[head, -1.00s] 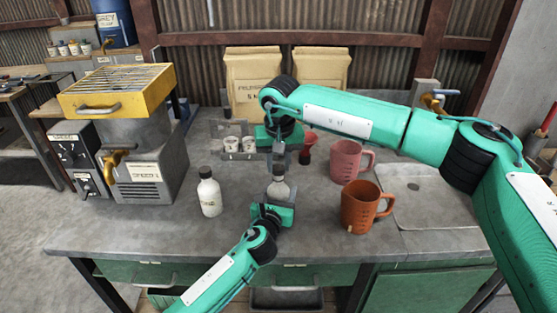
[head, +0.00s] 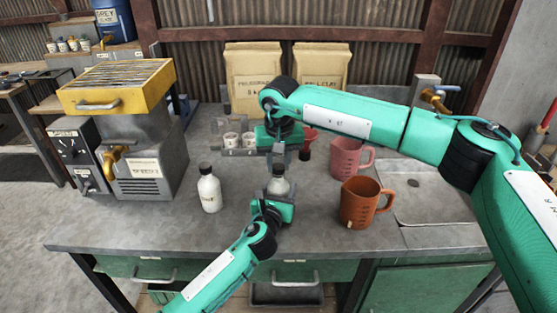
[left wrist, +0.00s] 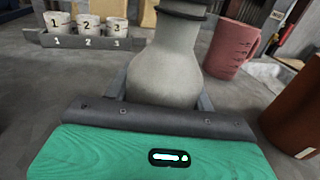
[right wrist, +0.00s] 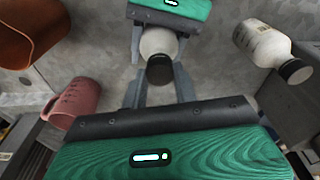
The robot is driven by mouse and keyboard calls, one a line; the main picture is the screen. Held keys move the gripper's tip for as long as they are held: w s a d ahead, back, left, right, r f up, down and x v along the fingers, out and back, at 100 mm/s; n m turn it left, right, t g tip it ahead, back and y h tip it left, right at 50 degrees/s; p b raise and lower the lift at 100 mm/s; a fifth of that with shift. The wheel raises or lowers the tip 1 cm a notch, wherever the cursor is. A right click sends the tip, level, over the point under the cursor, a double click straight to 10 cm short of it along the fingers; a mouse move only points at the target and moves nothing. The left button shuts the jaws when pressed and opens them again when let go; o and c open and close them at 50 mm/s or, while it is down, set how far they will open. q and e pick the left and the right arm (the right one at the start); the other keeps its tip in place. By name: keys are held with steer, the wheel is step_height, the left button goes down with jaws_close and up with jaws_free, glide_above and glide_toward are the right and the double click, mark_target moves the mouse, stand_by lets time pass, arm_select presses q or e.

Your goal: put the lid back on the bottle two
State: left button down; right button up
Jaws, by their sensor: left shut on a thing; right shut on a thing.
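My left gripper (head: 278,203) is shut around a pale grey-white bottle (head: 279,187) and holds it upright; the bottle's rounded body fills the middle of the left wrist view (left wrist: 165,72). My right gripper (head: 279,160) comes from above, its fingers pointing down, shut on a black lid (right wrist: 160,70). The lid is directly over the bottle's neck, at or very near its top; a dark rim shows around the neck in the left wrist view. I cannot tell whether it is seated. A second white bottle (head: 209,191) with a black lid stands apart to the left.
Numbered cups (left wrist: 86,26) stand in a grey rack behind the bottle. A pink mug (head: 345,157) and an orange-brown mug (head: 361,205) stand to the right. A grey machine with a yellow top (head: 117,88) is at left. Paper sacks (head: 252,78) stand at the back. The bench front is clear.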

steer(key=m, duration=0.6)
steer(key=shift+a+m+h, duration=0.1)
steer(key=shift+m+h, duration=0.3)
steer(key=m, duration=0.6)
steer(key=shift+w+m+g+h, duration=0.1)
steer(key=shift+m+g+h, duration=0.2)
steer(key=shift+m, duration=0.1)
steer(key=m, duration=0.6)
steer(key=shift+w+m+g, duration=0.1)
steer(key=shift+m+g, duration=0.3)
steer(key=m, duration=0.7)
steer(key=shift+g, duration=0.4)
steer(key=m, duration=0.6)
steer(key=shift+w+f+m+g+y, duration=0.1)
steer(key=shift+m+g+y, duration=0.2)
steer(key=shift+y, duration=0.1)
steer(key=m, duration=0.6)
steer(key=shift+y, duration=0.4)
steer(key=m, duration=0.6)
steer(key=shift+d+m+y, duration=0.25)
steer(key=shift+m+y, duration=0.05)
steer(key=m+t, duration=0.1)
steer(key=m, duration=0.6)
steer(key=o, duration=1)
